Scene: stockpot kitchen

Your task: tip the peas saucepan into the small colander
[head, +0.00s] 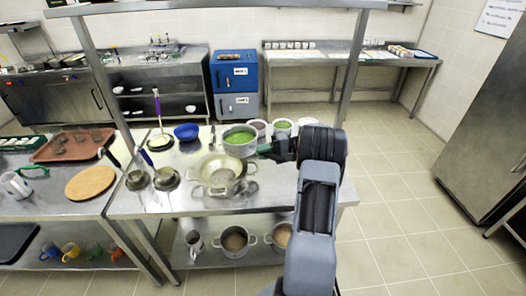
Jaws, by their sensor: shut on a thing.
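The peas saucepan (239,148) is a grey metal pan with green contents, near the back middle of the steel table in the head view. My gripper (267,149) is at its right side, shut on what looks like its handle; the fingertips are small and partly hidden by my arm. The pan looks about level. A pale metal bowl-shaped vessel, likely the small colander (221,166), is just in front of the pan. It seems to sit in or over a wider handled metal vessel (212,191); I cannot tell its holes.
A blue bowl (187,132) and a skimmer (159,140) are left of the pan. Small bowls (282,129) stand behind my gripper. Ladles (166,179) lie at left. Pots (235,239) stand on the lower shelf. The table's front right is bare.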

